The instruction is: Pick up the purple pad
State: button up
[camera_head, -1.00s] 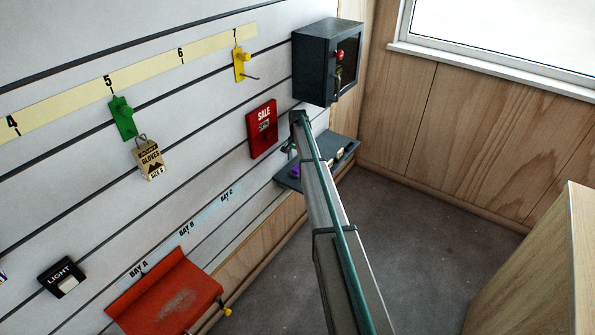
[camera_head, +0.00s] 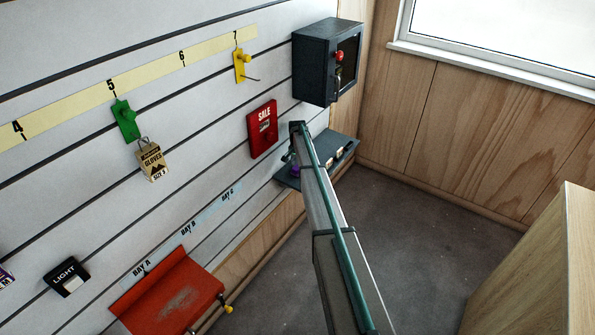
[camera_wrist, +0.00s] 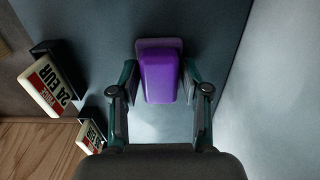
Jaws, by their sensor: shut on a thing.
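The purple pad (camera_wrist: 159,76) is a rounded block with a wider rim at its far end. In the wrist view it sits between the two fingers of my gripper (camera_wrist: 160,95), which is shut on it. The dark shelf surface (camera_wrist: 100,22) lies behind the pad; I cannot tell whether the pad touches it. In the head view only a small purple part of the pad (camera_head: 295,171) shows beside my arm, over the dark shelf (camera_head: 343,152). My arm hides most of the gripper there.
A price tag reading 24 EUR (camera_wrist: 46,86) and a second tag (camera_wrist: 90,137) are left of my gripper. The slatted wall (camera_wrist: 275,100) is close on the right. A dark box (camera_head: 316,62) hangs above the shelf, and a red SALE sign (camera_head: 262,128) is on the wall.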

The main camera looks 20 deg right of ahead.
jog(key=shift+c, duration=0.7)
jog(key=shift+r, duration=0.15)
jog(key=shift+r+b, duration=0.55)
jog(key=s+a+r+b, duration=0.4)
jog(key=s+a+r, duration=0.5)
jog(key=s+r, duration=0.2)
jog(key=shift+r+b, duration=0.35)
jog(key=shift+b, duration=0.05)
jog(key=shift+d, duration=0.1)
